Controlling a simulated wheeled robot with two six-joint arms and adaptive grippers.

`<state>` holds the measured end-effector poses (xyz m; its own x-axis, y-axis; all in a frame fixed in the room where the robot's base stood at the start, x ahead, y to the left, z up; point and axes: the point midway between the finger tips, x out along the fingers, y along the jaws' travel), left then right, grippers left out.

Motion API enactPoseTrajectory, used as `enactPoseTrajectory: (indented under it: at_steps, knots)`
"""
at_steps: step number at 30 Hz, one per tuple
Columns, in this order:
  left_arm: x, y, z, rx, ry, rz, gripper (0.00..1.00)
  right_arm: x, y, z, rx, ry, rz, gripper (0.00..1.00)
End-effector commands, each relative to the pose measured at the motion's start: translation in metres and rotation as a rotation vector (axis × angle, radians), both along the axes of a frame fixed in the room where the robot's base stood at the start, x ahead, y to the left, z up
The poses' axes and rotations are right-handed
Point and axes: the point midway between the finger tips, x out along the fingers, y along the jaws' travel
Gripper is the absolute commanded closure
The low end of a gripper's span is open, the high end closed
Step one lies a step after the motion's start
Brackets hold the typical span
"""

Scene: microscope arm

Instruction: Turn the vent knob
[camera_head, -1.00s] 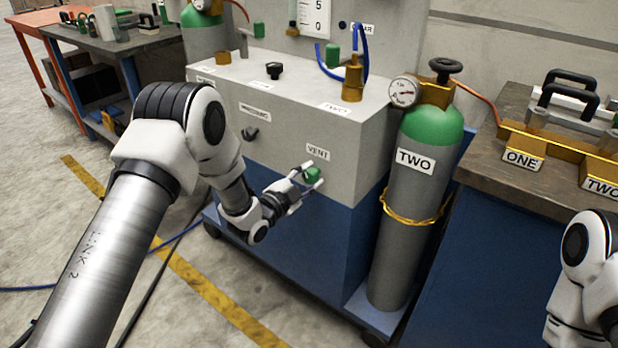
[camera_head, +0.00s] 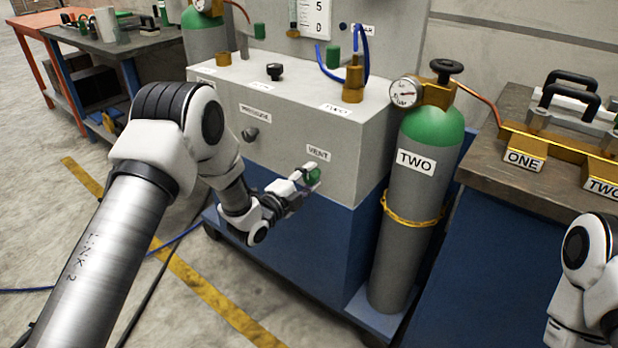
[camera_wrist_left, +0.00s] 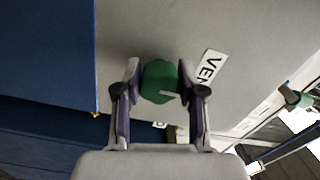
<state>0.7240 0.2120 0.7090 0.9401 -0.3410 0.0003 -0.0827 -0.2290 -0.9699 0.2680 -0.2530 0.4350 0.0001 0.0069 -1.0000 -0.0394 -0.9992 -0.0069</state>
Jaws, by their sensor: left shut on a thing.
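The green vent knob (camera_head: 312,176) sits on the front of the grey box, just below the VENT label (camera_head: 318,153). My left gripper (camera_head: 306,178) reaches it from the left and is shut on it. In the left wrist view the knob (camera_wrist_left: 159,82) lies between the two fingertips (camera_wrist_left: 160,84), with a pale mark on its face. The VENT label (camera_wrist_left: 210,67) appears tilted beside the right finger there. Part of my right arm shows at the right edge of the head view, but its gripper is out of sight.
A black pressure knob (camera_head: 250,134) is on the same grey panel (camera_head: 290,130), to the left. A cylinder labelled TWO (camera_head: 405,215) stands to the right. A workbench (camera_head: 490,200) with brass blocks is further right. Yellow floor tape (camera_head: 215,297) runs below my left arm.

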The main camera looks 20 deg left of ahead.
Motion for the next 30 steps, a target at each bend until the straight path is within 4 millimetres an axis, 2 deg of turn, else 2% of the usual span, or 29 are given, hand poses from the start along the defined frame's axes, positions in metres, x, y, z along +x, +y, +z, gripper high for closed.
enactPoseTrajectory:
  at_steps: [5, 6, 7, 8, 17, 20, 23, 30]
  knots:
    - [0.0, 0.0, 0.0, 0.001, 0.0, -0.001, 0.95, 0.0, 0.0, 0.0, 0.0, 0.0, 0.0, 0.06]
    - [0.0, 0.0, 0.0, 0.001, 0.0, -0.001, 0.5, 0.0, 0.0, 0.0, 0.0, 0.0, 0.0, 0.06]
    - [0.0, 0.0, 0.0, 0.0, 0.001, -0.001, 0.39, 0.0, 0.0, 0.0, 0.0, 0.0, 0.0, 0.06]
    - [0.0, 0.0, 0.0, 0.0, 0.001, -0.001, 0.35, 0.0, 0.0, 0.0, 0.0, 0.0, 0.0, 0.06]
    - [-0.001, 0.0, 0.0, -0.001, 0.001, 0.0, 0.35, 0.0, 0.0, 0.0, 0.0, 0.0, 0.0, 0.06]
    - [-0.008, 0.003, 0.0, -0.001, 0.001, 0.0, 0.35, 0.0, 0.0, 0.0, 0.0, 0.0, 0.0, 0.06]
    - [-0.025, 0.01, 0.0, -0.002, 0.003, 0.001, 0.35, 0.0, 0.0, 0.0, 0.0, 0.0, 0.0, 0.06]
    - [-0.084, 0.031, -0.001, -0.005, 0.005, 0.002, 0.35, 0.0, 0.0, 0.0, 0.0, 0.0, 0.0, 0.06]
